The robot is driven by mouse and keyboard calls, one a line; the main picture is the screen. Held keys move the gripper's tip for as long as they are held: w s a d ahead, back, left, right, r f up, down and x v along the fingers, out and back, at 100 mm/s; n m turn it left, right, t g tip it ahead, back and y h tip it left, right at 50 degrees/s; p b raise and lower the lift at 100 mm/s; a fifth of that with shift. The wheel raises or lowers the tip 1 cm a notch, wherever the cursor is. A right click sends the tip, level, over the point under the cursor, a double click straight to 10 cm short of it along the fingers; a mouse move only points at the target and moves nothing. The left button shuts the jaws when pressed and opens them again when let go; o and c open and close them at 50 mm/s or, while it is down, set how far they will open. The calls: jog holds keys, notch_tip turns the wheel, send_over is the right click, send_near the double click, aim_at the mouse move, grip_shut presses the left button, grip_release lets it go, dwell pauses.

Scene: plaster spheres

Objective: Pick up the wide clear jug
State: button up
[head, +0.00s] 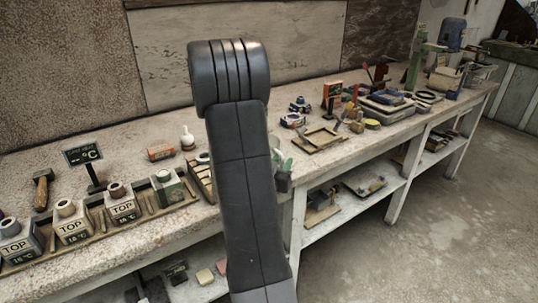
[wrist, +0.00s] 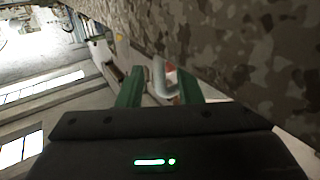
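My gripper (wrist: 164,85) has two green fingers, held apart in the wrist view. A pale, curved, partly see-through shape (wrist: 167,80) with some red shows between and beyond them; I cannot tell whether it is the wide clear jug, and I see no grip on it. In the head view my gripper (head: 282,166) shows only partly, beside my arm at the bench's front edge. A squat, glassy, greenish container (head: 166,190) stands at the right end of the row of labelled bottles, left of my arm. I cannot clearly make out the jug in the head view.
Lower shelves hold small items. The floor (head: 440,240) at right is clear.

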jog(key=shift+w+d, duration=0.15)
jog(key=shift+w, duration=0.3)
jog(key=shift+c, duration=0.2)
grip_shut()
jog(key=shift+r, duration=0.1)
notch_tip(320, 180, up, 10)
jog(key=shift+f+p, duration=0.1)
jog(key=shift+p, duration=0.9)
